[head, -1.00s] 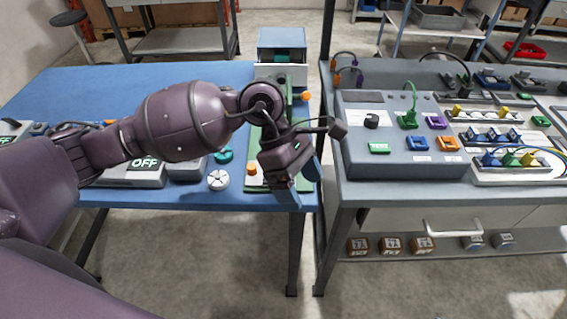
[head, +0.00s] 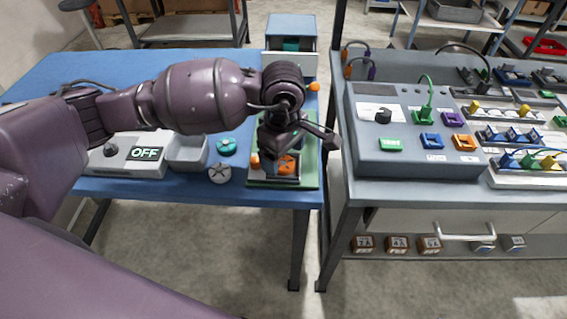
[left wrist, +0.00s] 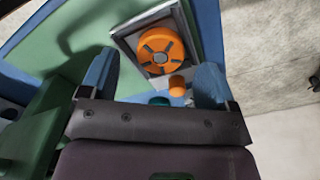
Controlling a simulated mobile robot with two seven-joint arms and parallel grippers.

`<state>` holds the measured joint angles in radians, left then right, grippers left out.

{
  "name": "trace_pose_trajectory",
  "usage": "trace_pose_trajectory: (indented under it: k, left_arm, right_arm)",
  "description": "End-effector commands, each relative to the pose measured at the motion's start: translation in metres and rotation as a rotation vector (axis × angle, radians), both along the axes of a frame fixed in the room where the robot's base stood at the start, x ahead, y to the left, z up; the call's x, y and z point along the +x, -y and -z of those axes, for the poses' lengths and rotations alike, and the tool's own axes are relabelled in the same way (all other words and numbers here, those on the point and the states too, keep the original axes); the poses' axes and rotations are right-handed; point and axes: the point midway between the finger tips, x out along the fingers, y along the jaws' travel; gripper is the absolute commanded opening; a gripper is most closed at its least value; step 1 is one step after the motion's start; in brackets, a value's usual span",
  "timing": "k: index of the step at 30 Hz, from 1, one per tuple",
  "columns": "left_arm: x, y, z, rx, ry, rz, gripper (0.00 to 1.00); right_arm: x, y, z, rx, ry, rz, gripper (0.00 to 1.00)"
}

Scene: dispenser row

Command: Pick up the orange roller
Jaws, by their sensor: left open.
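The orange roller (left wrist: 160,45) is a round disc with dark slots. It lies in a grey-rimmed tray (left wrist: 125,40) on a green base in the left wrist view. In the head view the roller (head: 288,165) shows partly under my left gripper (head: 276,160), near the blue table's front right corner. In the left wrist view my left gripper (left wrist: 154,80) is open, its blue fingers apart with nothing held between them. The roller lies beyond the fingertips, nearer the right finger. My right gripper is not in view.
A small orange knob (head: 254,162) stands beside the tray. A white slotted disc (head: 219,173), a teal disc (head: 226,146) and a box marked OFF (head: 130,153) are to the left. A dispenser (head: 290,45) stands behind. A grey console (head: 400,165) is on the right bench.

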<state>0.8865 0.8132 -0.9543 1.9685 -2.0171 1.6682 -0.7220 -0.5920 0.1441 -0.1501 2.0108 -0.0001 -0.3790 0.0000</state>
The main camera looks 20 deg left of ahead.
Motion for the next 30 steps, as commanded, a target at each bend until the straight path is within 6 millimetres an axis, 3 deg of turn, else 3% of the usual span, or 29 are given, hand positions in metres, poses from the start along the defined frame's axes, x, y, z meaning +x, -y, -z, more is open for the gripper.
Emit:
trace_pose_trajectory:
  k: [4,12,22,30]
  left_arm:
    - [-0.0004,0.0000,0.0125,-0.001,-0.001,0.000,0.82]
    - [-0.0002,0.0000,0.0134,-0.001,0.000,0.000,0.80]
    - [-0.0002,0.0000,0.0131,-0.001,0.000,0.000,0.30]
    - [-0.0001,0.0000,0.0116,-0.001,0.001,0.000,0.28]
  right_arm:
    - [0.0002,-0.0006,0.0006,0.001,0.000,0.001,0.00]
    - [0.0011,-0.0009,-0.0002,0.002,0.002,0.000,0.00]
    - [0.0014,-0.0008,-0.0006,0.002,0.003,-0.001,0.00]
    - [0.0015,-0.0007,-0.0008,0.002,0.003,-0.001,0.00]
